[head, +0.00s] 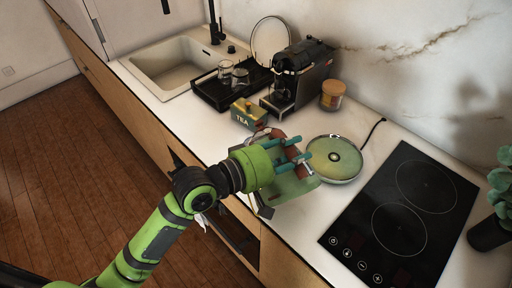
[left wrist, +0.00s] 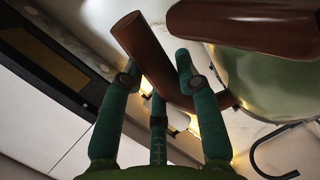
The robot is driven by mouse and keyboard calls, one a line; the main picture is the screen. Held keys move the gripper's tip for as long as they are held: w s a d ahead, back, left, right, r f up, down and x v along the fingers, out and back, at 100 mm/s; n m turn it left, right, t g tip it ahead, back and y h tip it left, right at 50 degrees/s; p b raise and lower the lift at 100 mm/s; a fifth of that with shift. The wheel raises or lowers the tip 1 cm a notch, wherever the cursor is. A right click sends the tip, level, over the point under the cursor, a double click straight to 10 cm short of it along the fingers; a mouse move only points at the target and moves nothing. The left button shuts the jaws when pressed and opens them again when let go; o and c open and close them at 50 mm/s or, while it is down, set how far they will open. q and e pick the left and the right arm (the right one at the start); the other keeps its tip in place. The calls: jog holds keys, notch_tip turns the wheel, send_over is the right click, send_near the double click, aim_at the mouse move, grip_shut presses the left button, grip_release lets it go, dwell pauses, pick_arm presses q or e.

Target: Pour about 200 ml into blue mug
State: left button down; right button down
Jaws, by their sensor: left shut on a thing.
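My left gripper (head: 296,152) is shut on the brown handle of a kettle with a green see-through body (head: 296,188). In the left wrist view the brown handle (left wrist: 150,55) runs between the teal fingers (left wrist: 170,95), with the kettle's brown top (left wrist: 250,25) and green body (left wrist: 270,80) at the upper right. In the head view the kettle is near the counter's front edge, partly hidden by my gripper. I cannot tell its height above the counter. I see no blue mug in either view. My right gripper is not in view.
A round green disc (head: 334,159) with a pale rim and a black cord lies right of the kettle. A black hob (head: 405,215) is farther right. Behind are a tea box (head: 245,115), coffee machine (head: 300,75), orange jar (head: 333,94), and a black tray (head: 212,93) with glasses.

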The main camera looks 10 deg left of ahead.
aim_at(299, 166)
pick_arm(q)
jog(key=shift+s+d+m, duration=0.35)
jog(key=shift+s+m, duration=0.05)
jog(key=shift+s+d+f+m+b, duration=0.2)
jog(key=shift+f+m+b, duration=0.1)
jog(key=shift+f, duration=0.3)
jog(key=shift+s+d+f+m+t, duration=0.2)
jog(key=shift+s+f+m+t, duration=0.1)
jog(key=shift+m+t, duration=0.1)
jog(key=shift+d, duration=0.1)
jog(key=shift+r, duration=0.1)
